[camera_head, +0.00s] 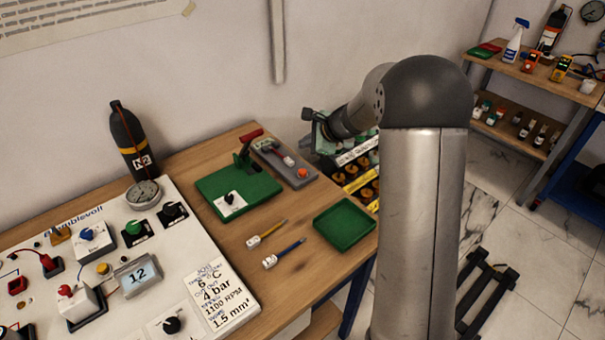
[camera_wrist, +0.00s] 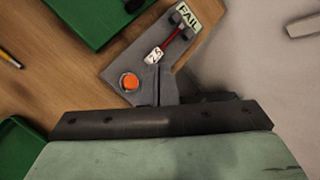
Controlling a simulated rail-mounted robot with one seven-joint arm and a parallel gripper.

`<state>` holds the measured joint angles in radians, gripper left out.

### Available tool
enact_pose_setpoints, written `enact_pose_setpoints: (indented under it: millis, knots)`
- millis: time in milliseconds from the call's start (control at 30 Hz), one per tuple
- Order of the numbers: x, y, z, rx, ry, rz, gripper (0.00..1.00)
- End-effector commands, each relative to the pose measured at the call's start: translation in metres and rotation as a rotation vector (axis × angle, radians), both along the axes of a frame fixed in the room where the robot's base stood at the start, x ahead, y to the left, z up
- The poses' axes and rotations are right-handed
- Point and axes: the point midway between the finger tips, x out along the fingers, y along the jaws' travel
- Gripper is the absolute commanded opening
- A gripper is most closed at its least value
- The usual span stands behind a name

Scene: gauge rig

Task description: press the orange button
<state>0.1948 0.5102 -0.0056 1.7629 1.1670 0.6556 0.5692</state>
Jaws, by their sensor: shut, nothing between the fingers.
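The orange button (camera_head: 302,173) sits at the near right end of a grey device plate (camera_head: 296,180) near the table's right back edge. In the wrist view the orange button (camera_wrist: 129,82) lies on the grey plate (camera_wrist: 118,72), just left of my gripper's fingers. My gripper (camera_wrist: 158,70) is shut and empty, its tips over the plate near a small white label. In the head view my gripper (camera_head: 306,115) is at the end of the arm, behind and right of the device. I cannot tell how high the fingertips are above the plate.
A green board (camera_head: 240,192) with a red-handled lever stands left of the device. A green tray (camera_head: 345,226) lies at the table's right edge. Two small probes (camera_head: 284,253) lie on the wood. A white gauge panel (camera_head: 160,225) fills the left, with a black bottle (camera_head: 133,140) behind.

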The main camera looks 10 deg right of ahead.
Motion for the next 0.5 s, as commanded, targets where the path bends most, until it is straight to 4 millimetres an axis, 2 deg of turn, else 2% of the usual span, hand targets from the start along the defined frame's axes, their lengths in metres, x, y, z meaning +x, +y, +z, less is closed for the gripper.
enact_pose_setpoints:
  millis: [33, 333, 500]
  knots:
    - [0.000, 0.000, -0.012, 0.000, 0.001, 0.000, 0.00]
    - [0.000, 0.000, -0.057, 0.000, 0.001, 0.001, 0.00]
    - [0.000, 0.000, -0.070, -0.001, 0.000, 0.001, 0.00]
